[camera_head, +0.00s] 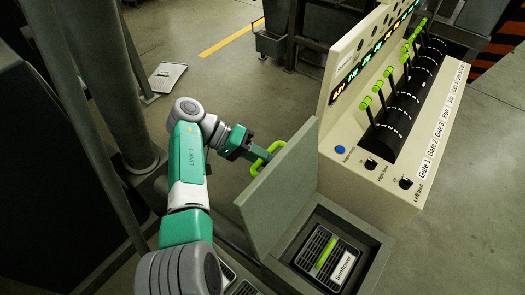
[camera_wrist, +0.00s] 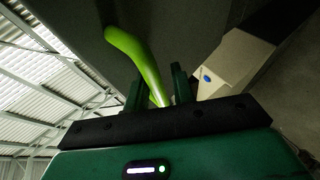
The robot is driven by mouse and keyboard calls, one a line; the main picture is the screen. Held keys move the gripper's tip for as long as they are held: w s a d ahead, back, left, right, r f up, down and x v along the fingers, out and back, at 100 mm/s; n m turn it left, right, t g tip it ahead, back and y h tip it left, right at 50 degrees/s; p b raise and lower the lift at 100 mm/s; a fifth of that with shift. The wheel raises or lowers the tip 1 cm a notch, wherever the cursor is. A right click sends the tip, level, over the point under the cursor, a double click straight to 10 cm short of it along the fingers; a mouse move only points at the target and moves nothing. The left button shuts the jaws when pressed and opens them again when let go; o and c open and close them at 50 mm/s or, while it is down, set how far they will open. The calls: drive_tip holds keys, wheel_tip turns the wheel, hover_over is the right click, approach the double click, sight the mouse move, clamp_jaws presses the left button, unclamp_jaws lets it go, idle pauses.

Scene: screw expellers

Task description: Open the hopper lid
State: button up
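The hopper lid (camera_head: 283,190) is a grey flat plate. It stands raised, close to upright, at the left edge of the hopper (camera_head: 377,262). The hopper's opening is uncovered and shows a dark grille with a green bar and a "Sunflower" label (camera_head: 344,266). The lid's bright green handle (camera_head: 264,160) is on its far left face. My gripper (camera_head: 248,152) is at this handle. In the wrist view the green handle (camera_wrist: 143,62) passes between the two fingers of my gripper (camera_wrist: 157,88), which look closed around it. The lid's dark face fills the upper middle there.
A beige control panel (camera_head: 375,170) with green-tipped levers, knobs and a blue button stands right of the lid. Dark columns (camera_head: 112,80) stand at the left. Open floor lies behind my arm, with a flat tray (camera_head: 167,77) on it.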

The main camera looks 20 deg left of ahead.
drive_tip(key=shift+o, duration=0.9)
drive_tip(key=shift+s+d+f, duration=0.15)
drive_tip(key=shift+s+f, duration=0.05)
drive_tip(key=shift+s, duration=0.05)
drive_tip(key=shift+w+r, duration=0.2)
drive_tip(key=shift+r, duration=0.1)
drive_tip(key=b+v, duration=0.3)
drive_tip(key=v, duration=0.5)
drive_tip(key=shift+f, duration=0.1)
